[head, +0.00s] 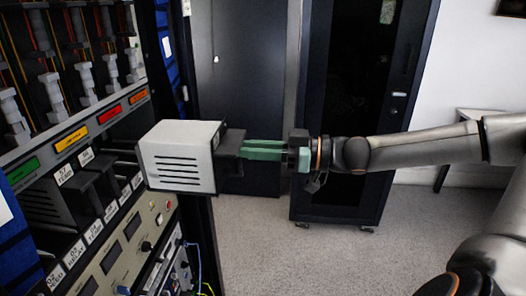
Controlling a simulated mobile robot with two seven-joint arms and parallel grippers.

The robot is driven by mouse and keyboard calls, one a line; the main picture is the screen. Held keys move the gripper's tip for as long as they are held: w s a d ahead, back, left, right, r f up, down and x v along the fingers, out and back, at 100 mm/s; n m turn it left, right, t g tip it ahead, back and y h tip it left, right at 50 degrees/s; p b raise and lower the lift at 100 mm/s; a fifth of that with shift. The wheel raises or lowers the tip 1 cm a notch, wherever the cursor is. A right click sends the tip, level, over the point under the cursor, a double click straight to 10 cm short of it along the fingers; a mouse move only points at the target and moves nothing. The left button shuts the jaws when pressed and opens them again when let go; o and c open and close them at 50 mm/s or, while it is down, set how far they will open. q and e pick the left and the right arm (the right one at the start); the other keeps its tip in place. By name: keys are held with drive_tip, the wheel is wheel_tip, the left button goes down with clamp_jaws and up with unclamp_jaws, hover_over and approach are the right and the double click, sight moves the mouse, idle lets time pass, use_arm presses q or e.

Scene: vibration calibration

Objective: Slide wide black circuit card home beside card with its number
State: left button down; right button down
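My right gripper (247,149), with green fingers, comes in from the right and is shut on the black handle of a light grey vented box (182,158). The box is held level at the right edge of the rack; I cannot tell whether its far end touches the rack. No item clearly matching a wide black circuit card shows apart from this box. Black modules with handles (96,182) sit in a labelled row of the rack, with white number tags (64,174); most of the text is too small to read. My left gripper is not in view.
The rack (60,150) fills the left side, with green, yellow, orange and red labels (71,138) above the row and a control panel (125,240) below. Dark cabinets (240,70) stand behind. The floor (330,255) in the middle is clear.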

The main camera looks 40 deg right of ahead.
drive_tip(key=x, duration=0.3)
drive_tip(key=shift+f, duration=0.1)
drive_tip(key=shift+w+a+f+p, duration=0.1)
drive_tip(key=shift+w+a+p, duration=0.4)
drive_tip(key=shift+p, duration=0.15)
drive_tip(key=shift+w+a+f, duration=0.1)
drive_tip(key=shift+w, duration=0.15)
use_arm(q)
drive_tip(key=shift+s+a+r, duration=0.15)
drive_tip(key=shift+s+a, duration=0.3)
use_arm(e)
drive_tip(key=shift+f, duration=0.1)
drive_tip(key=shift+a, duration=0.1)
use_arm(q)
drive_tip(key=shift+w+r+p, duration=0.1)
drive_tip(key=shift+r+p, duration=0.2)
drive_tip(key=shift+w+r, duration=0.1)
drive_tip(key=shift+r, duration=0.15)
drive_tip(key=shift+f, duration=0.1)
